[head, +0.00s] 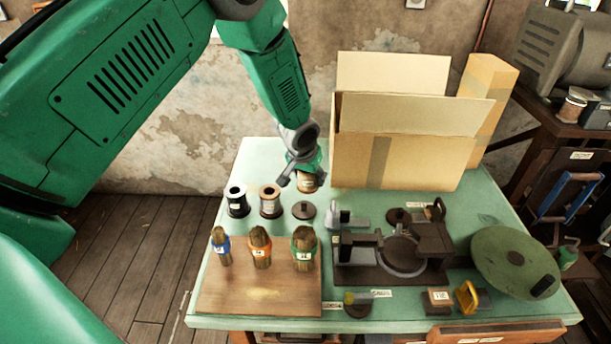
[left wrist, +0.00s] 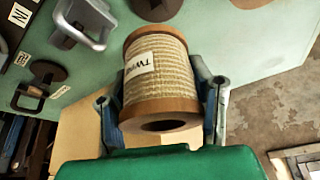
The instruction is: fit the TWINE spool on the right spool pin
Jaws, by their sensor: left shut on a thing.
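My left gripper (head: 303,180) is shut on the TWINE spool (left wrist: 157,75), which has pale wound twine, brown end flanges and a white label. In the left wrist view a finger stands on each side of the spool. In the head view the spool (head: 308,183) is partly hidden by the gripper and appears above the rear of the green table. A bare dark round base with a short pin (head: 304,210) stands to the right of two spools. Another dark round piece (head: 398,215) sits farther right by the press.
A black spool (head: 237,200) and a copper-coloured spool (head: 270,200) stand at the left. Several banded bundles (head: 260,246) stand on a wooden board (head: 240,295). A tall open cardboard box (head: 400,150) stands behind, close to my left gripper. A dark press (head: 385,258) fills the middle.

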